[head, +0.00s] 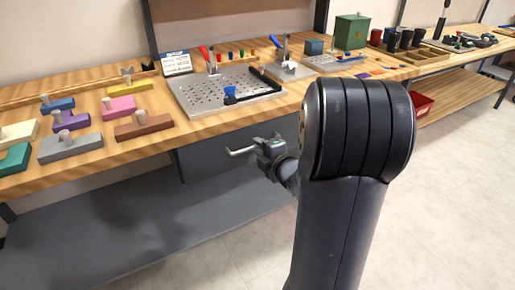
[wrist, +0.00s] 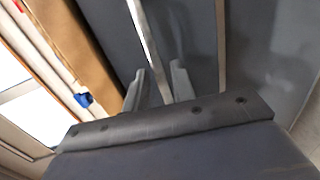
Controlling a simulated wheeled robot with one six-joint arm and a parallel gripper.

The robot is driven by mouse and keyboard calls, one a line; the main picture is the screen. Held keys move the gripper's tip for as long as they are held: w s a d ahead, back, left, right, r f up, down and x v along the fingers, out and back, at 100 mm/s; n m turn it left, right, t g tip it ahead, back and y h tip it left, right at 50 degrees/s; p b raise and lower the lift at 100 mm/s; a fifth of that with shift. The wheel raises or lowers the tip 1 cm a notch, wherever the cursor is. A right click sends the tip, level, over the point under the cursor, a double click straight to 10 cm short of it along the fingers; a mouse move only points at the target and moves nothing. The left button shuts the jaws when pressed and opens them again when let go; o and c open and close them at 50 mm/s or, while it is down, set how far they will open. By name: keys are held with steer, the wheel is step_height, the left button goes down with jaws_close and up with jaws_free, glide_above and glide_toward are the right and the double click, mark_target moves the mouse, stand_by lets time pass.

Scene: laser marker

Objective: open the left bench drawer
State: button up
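The left bench drawer (head: 205,158) is a dark grey box front under the wooden bench top. It looks closed, though my arm hides its right part. Its pale bar handle (head: 240,151) sticks out from the front. My gripper (head: 265,150) is at the handle's right end in the head view. In the wrist view, the handle (wrist: 143,32) runs down between the two grey fingers of my gripper (wrist: 157,72). The fingers stand apart with space beside the bar, and no firm contact shows. The drawer front (wrist: 190,30) lies behind them.
The bench top (head: 85,87) above holds coloured blocks with knobs, a perforated metal plate (head: 222,90) and small tools. A grey lower shelf (head: 150,240) lies below the drawer. A red bin (head: 421,104) is under the bench at right. The floor (head: 450,200) at right is clear.

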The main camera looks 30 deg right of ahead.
steer(key=shift+w+f, duration=0.15)
steer(key=shift+w, duration=0.75)
steer(key=shift+c, duration=0.2)
jaws_close()
